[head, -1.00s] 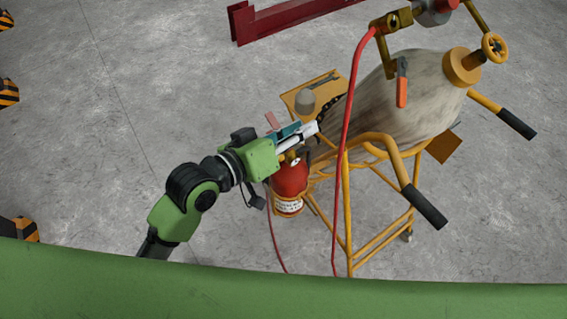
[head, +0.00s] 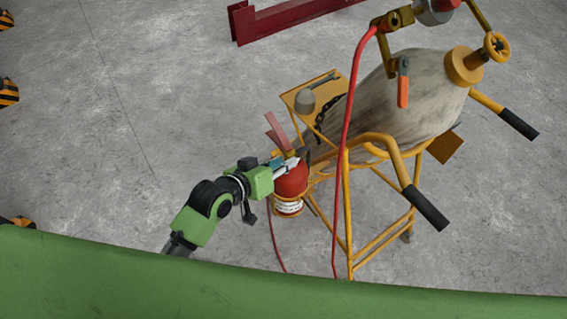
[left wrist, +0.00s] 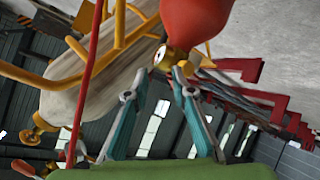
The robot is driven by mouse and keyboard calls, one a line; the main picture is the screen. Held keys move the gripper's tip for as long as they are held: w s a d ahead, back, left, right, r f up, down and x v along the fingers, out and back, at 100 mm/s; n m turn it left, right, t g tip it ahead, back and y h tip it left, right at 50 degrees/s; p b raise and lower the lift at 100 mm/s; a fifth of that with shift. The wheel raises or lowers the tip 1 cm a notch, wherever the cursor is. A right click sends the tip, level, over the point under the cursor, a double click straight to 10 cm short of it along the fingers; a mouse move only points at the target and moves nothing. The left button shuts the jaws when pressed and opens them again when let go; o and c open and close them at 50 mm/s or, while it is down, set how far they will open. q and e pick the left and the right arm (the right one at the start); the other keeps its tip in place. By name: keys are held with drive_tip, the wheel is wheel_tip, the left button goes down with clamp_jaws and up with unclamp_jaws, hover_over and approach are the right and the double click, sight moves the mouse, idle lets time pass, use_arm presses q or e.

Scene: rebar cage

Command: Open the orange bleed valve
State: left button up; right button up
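The orange bleed valve lever (head: 403,90) hangs down from the brass pipe fitting (head: 391,22) at the top of the pale, worn vessel (head: 405,100). My left gripper (head: 291,165) is well to the lower left of it, beside the top of a red fire extinguisher (head: 292,180). In the left wrist view its two fingers (left wrist: 155,85) are spread with nothing between them. The extinguisher's gauge (left wrist: 160,54) shows just beyond the fingertips; I cannot tell whether they touch it. My right gripper is not in view.
A red hose (head: 345,140) runs down between the extinguisher and the vessel. The yellow cart frame (head: 347,215) has black-gripped handles (head: 424,207) sticking out. A yellow tray (head: 290,98) with a chain is behind.

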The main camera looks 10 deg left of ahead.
use_arm(q)
drive_tip(key=shift+f, duration=0.3)
